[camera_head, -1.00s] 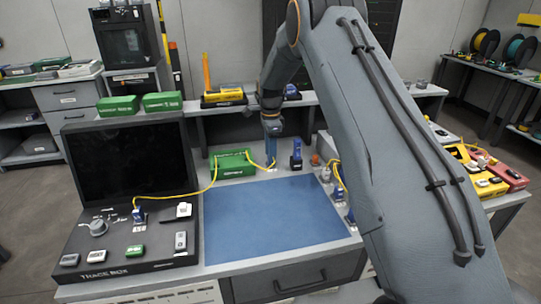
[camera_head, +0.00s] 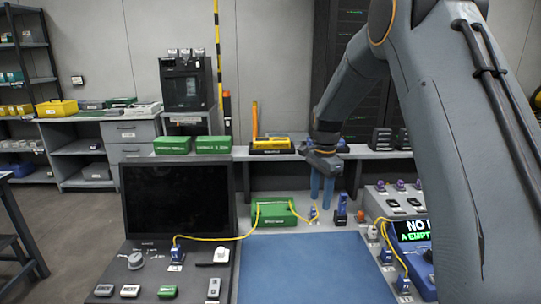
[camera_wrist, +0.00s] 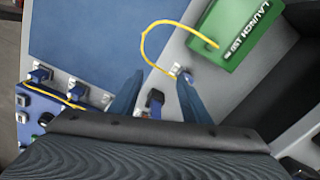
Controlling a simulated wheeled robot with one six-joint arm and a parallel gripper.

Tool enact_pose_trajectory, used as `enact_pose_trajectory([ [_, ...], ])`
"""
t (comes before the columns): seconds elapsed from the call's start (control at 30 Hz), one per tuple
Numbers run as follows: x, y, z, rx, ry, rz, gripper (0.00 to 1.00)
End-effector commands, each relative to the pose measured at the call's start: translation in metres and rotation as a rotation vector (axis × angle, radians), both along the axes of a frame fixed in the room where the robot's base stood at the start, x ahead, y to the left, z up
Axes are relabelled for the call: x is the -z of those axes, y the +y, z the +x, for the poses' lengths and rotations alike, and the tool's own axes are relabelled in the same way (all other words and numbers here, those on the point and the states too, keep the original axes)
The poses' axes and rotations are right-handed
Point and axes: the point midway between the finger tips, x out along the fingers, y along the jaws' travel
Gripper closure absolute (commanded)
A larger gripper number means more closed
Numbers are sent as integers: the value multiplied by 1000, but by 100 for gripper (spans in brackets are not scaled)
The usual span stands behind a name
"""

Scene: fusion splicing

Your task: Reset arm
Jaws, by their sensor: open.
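My gripper (camera_head: 321,200) is open, its two blue fingers pointing down over the back of the workbench with nothing between them. In the wrist view, the fingers (camera_wrist: 160,82) are spread apart and empty. A blue connector (camera_head: 313,214) on the yellow cable stands below the gripper, right of the green launch box (camera_head: 273,212); in the wrist view it sits near the right fingertip (camera_wrist: 187,76). A dark blue device (camera_head: 341,209) stands just to its right. My arm crosses the right side of the head view.
A blue mat (camera_head: 315,270) lies clear at the front. The trace box monitor (camera_head: 178,200) stands left, with a yellow cable (camera_head: 215,239) running to the launch box. A lit display (camera_head: 411,231) is at the right, partly behind my arm. Green boxes (camera_head: 213,145) sit on the shelf.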

Motion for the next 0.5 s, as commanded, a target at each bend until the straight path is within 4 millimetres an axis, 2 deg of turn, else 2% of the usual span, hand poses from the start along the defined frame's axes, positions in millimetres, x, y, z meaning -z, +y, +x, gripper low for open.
enact_pose_trajectory([
  [0.03, -5, 0, -24, -87, -3, -1, 57],
  [0.23, -6, 0, -117, -464, -16, -9, 57],
  [0.5, 6, 1, -252, -944, -31, -26, 57],
])
